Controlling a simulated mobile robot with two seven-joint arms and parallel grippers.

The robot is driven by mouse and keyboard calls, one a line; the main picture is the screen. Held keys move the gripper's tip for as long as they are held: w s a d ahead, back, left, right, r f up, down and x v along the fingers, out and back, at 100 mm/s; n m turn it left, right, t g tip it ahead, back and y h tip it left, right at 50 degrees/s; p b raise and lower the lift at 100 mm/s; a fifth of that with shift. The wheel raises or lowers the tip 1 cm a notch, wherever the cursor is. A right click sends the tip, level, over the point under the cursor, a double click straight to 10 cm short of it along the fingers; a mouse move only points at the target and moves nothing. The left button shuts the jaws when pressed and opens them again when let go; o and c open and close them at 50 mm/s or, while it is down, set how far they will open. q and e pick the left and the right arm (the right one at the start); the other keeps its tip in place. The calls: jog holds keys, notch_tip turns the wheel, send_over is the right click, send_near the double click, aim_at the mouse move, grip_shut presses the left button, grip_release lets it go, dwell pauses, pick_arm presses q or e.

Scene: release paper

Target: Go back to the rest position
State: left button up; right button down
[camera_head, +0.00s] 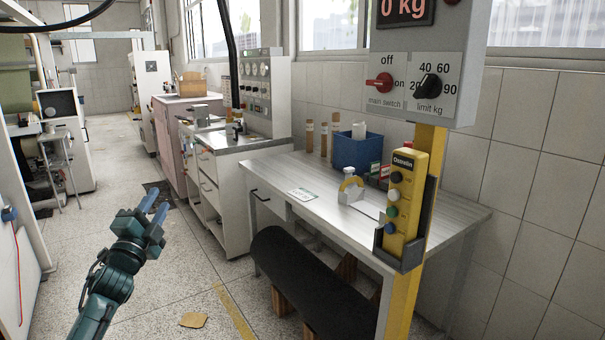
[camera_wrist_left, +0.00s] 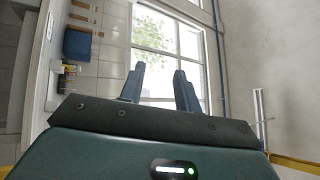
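My left gripper (camera_head: 153,207) is raised over the floor at the left of the head view, with its two blue fingers pointing up and to the right. In the left wrist view its fingers (camera_wrist_left: 160,88) stand apart with a gap between them and nothing held. It is clear of the table (camera_head: 262,168) and touches nothing. My right gripper is not in view.
A yellow post (camera_head: 402,305) with a yellow button box (camera_head: 407,195) and a grey switch panel (camera_head: 415,85) stands at the right. A black roll (camera_head: 305,285) lies below. Floor around my left gripper is open.

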pick_arm(q)
jog(key=w+a+f+n+g+y, duration=0.1)
jog(key=a+f+n+g+y, duration=0.35)
jog(key=f+n, duration=0.75)
jog(key=s+d+f+n+g+h, duration=0.1)
jog(key=s+d+f+g+h, duration=0.2)
jog(key=s+d+f, duration=0.6)
jog(key=s+d+f+g+h, duration=0.1)
jog(key=s+d+f, duration=0.3)
jog(key=s, duration=0.6)
jog(key=s+d+f+g+h, duration=0.1)
jog(key=s+d+f, duration=0.3)
jog(key=s, duration=0.6)
jog(key=s+d+f+n+g+h, duration=0.1)
jog(key=s+d+f, duration=0.4)
jog(key=s, duration=0.5)
jog(key=shift+s+f+g, duration=0.2)
jog(key=shift+f+g, duration=0.05)
jog(key=shift+g, duration=0.4)
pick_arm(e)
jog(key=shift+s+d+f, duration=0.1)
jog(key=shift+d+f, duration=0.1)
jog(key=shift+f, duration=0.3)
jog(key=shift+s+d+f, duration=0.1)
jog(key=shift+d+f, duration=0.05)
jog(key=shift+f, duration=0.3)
pick_arm(q)
jog(key=shift+d, duration=0.1)
